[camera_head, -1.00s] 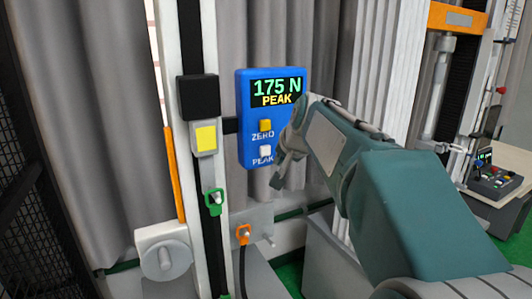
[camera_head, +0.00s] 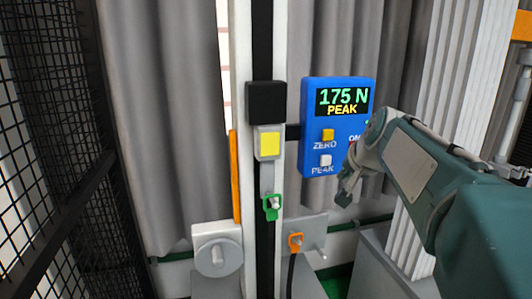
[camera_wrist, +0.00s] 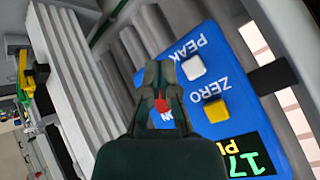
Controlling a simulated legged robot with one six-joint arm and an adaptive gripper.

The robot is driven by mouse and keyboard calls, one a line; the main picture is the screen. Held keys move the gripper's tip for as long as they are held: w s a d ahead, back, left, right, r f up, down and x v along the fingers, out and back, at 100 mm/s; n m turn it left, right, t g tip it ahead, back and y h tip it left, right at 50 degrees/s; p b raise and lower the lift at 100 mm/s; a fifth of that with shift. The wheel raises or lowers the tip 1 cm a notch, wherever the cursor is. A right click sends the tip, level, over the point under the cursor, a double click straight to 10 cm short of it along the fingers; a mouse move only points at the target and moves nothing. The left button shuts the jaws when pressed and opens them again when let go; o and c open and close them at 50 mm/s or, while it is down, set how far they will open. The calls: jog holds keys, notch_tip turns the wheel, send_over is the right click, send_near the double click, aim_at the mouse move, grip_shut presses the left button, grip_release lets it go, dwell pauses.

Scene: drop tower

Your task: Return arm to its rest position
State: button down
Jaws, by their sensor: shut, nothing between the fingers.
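My gripper (camera_head: 346,187) is at the end of my teal arm, at the right of the head view, in front of the lower right edge of the blue force meter (camera_head: 312,145). Its fingers are together and hold nothing. The meter reads 175 N PEAK, with a yellow ZERO button (camera_head: 328,135) and a white PEAK button (camera_head: 325,160). In the wrist view my gripper (camera_wrist: 163,72) covers part of the meter (camera_wrist: 240,100), to the left of the white button (camera_wrist: 194,67). Contact with the meter cannot be told.
The drop tower's white column (camera_head: 239,120) stands left of the meter, with a black block (camera_head: 266,101), a yellow-faced block (camera_head: 269,143) and a green clip (camera_head: 271,206). An orange clip (camera_head: 295,241) and a grey knob (camera_head: 217,257) sit low. Black mesh (camera_head: 50,150) borders the left.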

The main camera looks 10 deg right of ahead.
jog(key=s+a+f+n+g, duration=0.1)
jog(key=s+a+f+n, duration=0.1)
jog(key=s+a+f, duration=0.3)
jog(key=s+a+f+n+g, duration=0.1)
jog(key=s+a+f+n, duration=0.2)
jog(key=s, duration=0.7)
jog(key=s+a+f+n+g, duration=0.1)
jog(key=s+a+f+n, duration=0.2)
jog(key=s+a+f, duration=0.3)
jog(key=shift+s+a+f+y, duration=0.35)
jog(key=shift+s+f, duration=0.6)
jog(key=shift+s, duration=0.25)
dwell(1.0)
